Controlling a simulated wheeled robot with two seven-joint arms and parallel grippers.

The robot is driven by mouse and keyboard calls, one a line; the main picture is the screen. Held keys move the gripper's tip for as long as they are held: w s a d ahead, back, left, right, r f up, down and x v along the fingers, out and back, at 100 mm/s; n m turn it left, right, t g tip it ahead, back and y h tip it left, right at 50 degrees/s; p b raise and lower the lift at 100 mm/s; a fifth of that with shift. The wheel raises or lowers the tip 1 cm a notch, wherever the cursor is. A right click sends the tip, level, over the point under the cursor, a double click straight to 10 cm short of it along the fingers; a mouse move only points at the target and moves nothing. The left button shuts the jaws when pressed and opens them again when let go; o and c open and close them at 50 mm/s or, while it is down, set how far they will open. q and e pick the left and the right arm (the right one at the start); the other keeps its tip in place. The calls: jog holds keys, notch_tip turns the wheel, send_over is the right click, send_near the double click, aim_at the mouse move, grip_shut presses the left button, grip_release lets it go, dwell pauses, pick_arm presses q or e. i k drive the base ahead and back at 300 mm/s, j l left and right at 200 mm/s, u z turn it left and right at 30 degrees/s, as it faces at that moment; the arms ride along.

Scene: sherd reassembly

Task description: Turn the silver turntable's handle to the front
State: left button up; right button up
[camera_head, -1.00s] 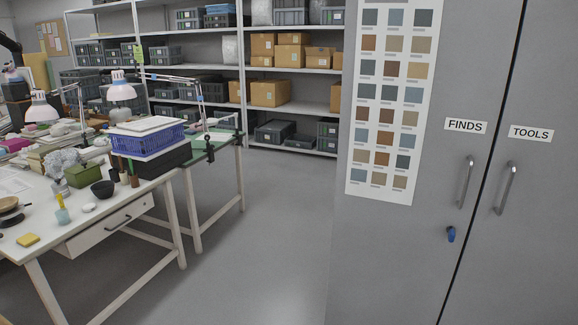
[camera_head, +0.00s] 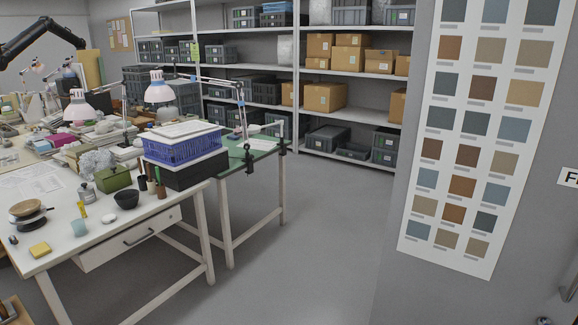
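No silver turntable with a handle can be made out for certain. A round tan-topped piece on a dark base (camera_head: 27,210) stands at the left of the white table (camera_head: 118,232); I cannot tell whether it is a turntable, and no handle shows on it. Neither of my grippers is in view.
The white table also holds a yellow sponge (camera_head: 40,250), a dark bowl (camera_head: 126,200), a green box (camera_head: 114,178) and a blue basket (camera_head: 182,150). The floor (camera_head: 310,230) between is clear.

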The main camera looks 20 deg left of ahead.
aim_at(13, 220)
jog(key=i+j+u, duration=0.2)
jog(key=i+u, duration=0.8)
jog(key=i+l+u, duration=0.15)
jog(key=i+u, duration=0.2)
jog(key=u, duration=0.15)
jog(key=i+u, duration=0.95)
jog(key=i+l+u, duration=0.45)
jog(key=j, duration=0.1)
